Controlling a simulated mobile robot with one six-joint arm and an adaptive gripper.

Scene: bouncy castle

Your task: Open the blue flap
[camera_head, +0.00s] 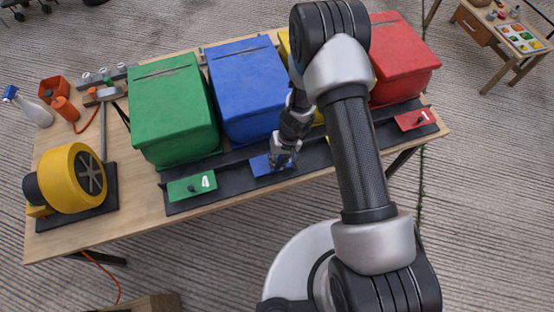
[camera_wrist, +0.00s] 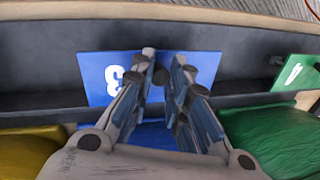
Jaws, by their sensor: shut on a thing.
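The blue flap (camera_head: 260,166) is a small panel on the dark rail in front of the blue box. In the wrist view, the blue flap (camera_wrist: 205,68) carries a white 3 and spans both sides of my fingers. My gripper (camera_head: 284,160) reaches down to the flap from above. In the wrist view, my gripper (camera_wrist: 163,60) is shut on a small dark knob (camera_wrist: 160,77) at the flap's middle, mostly hidden between the fingers. I cannot tell how far the flap is tilted.
The green flap (camera_head: 192,186) and red flap (camera_head: 415,119) sit along the same dark rail (camera_head: 226,174). Green (camera_head: 172,108), blue (camera_head: 245,85) and red (camera_head: 402,65) boxes stand behind it. A yellow wheel (camera_head: 72,178) is at left. My arm hides most of the yellow box.

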